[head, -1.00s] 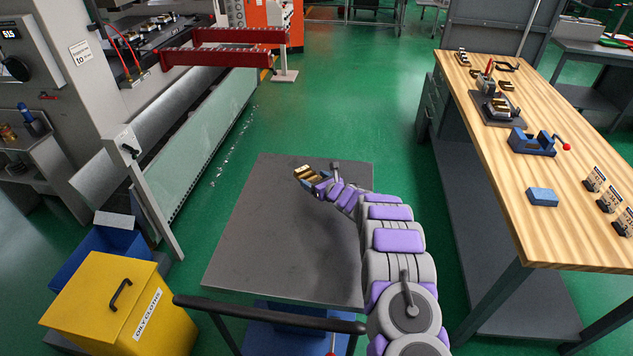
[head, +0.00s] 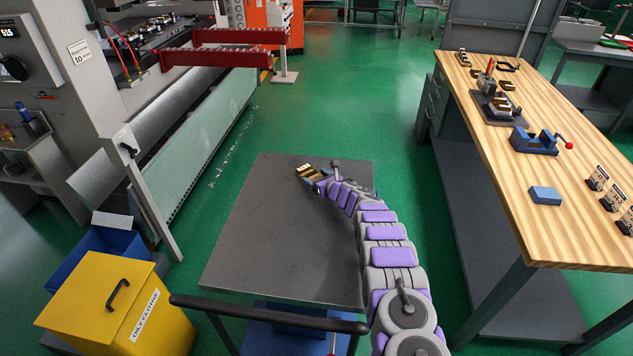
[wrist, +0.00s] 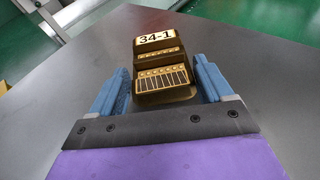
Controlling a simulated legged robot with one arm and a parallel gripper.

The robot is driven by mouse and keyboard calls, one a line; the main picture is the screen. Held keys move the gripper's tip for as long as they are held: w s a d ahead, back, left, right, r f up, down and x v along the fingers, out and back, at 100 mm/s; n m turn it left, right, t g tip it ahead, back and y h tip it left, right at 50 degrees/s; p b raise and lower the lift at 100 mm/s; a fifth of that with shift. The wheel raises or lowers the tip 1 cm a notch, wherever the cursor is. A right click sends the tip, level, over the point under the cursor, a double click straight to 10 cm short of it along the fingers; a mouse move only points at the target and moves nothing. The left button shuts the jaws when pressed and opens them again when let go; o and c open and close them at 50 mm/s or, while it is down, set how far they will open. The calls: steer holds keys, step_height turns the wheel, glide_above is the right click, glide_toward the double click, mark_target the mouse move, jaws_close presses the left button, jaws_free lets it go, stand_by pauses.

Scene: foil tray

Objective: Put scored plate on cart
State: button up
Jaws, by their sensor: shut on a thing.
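A brass-coloured plate (wrist: 160,72) marked "34-1" sits between the blue fingers of my gripper (wrist: 160,90) in the wrist view. It has a row of small holes and a band of scored lines. My gripper is shut on it. In the head view the plate (head: 306,172) shows at the tip of my gripper (head: 316,180), over the far part of the grey cart top (head: 270,240). I cannot tell whether the plate touches the cart top.
The cart top is otherwise bare. A wooden workbench (head: 560,200) with a blue vise (head: 533,142), a blue block (head: 545,195) and several small stands is on the right. A yellow oily cloths bin (head: 90,290) and a large machine (head: 60,60) are on the left.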

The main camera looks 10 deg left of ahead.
steer(key=o, duration=1.4)
steer(key=shift+s, duration=0.1)
steer(key=shift+p+v, duration=0.6)
steer(key=shift+v, duration=1)
steer(key=p+v, duration=0.1)
steer(key=v, duration=0.7)
steer(key=shift+s+d+r, duration=0.15)
steer(key=shift+s+d, duration=0.1)
